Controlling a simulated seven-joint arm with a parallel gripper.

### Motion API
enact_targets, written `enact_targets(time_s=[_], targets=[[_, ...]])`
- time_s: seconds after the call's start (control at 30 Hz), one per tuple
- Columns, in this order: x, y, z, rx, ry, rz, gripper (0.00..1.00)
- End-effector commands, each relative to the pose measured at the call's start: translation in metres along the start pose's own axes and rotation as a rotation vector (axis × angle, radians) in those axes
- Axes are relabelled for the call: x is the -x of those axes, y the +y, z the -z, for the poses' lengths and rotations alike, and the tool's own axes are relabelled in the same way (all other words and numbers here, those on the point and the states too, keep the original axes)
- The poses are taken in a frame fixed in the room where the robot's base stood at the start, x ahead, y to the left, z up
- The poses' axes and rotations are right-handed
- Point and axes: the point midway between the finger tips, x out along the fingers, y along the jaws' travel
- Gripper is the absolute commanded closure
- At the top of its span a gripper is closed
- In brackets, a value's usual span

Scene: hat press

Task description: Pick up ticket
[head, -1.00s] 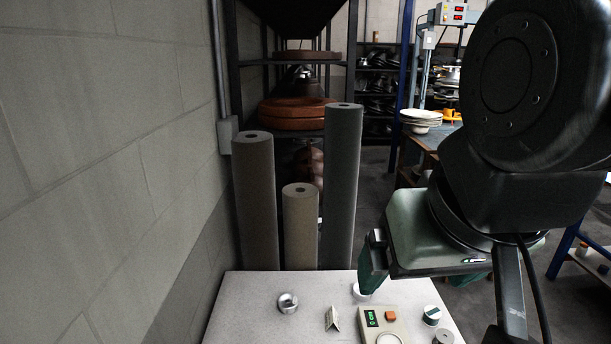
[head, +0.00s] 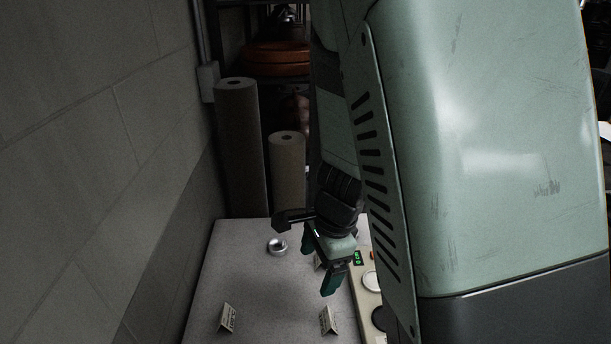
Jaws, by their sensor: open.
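Several small folded paper tickets stand like tents on the pale speckled table (head: 235,275). One ticket (head: 228,318) is at the front left and another ticket (head: 328,320) is at the front, left of the scale. A third ticket (head: 318,264) is largely hidden behind my gripper. My gripper (head: 315,271) points down over the table with its green fingers apart and nothing visible between them. It appears at or just above the third ticket. Whether it touches that ticket cannot be told.
A round metal tin (head: 277,246) stands left of my gripper. A beige scale (head: 366,300) with a green display is to the right, partly covered by my arm. Rolls (head: 241,150) stand behind the table, and a block wall (head: 90,150) runs along the left.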

Motion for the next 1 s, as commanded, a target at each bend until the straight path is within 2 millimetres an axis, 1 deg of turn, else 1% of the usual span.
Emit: enact_targets(time_s=[0.03, 0.1, 0.2, 0.37, 0.6, 0.7, 0.93, 1.0], targets=[[-0.020, 0.005, 0.007, -0.066, 0.031, -0.035, 0.11], [-0.039, 0.009, 0.018, -0.152, 0.074, -0.060, 0.11], [-0.058, 0.016, 0.029, -0.239, 0.127, -0.082, 0.11], [-0.072, 0.021, 0.039, -0.299, 0.166, -0.093, 0.11], [-0.107, 0.025, 0.045, -0.304, 0.166, -0.093, 0.11], [-0.117, 0.026, 0.046, -0.302, 0.167, -0.092, 0.11], [-0.129, 0.028, 0.048, -0.301, 0.166, -0.092, 0.11], [-0.135, 0.029, 0.048, -0.303, 0.165, -0.092, 0.11]])
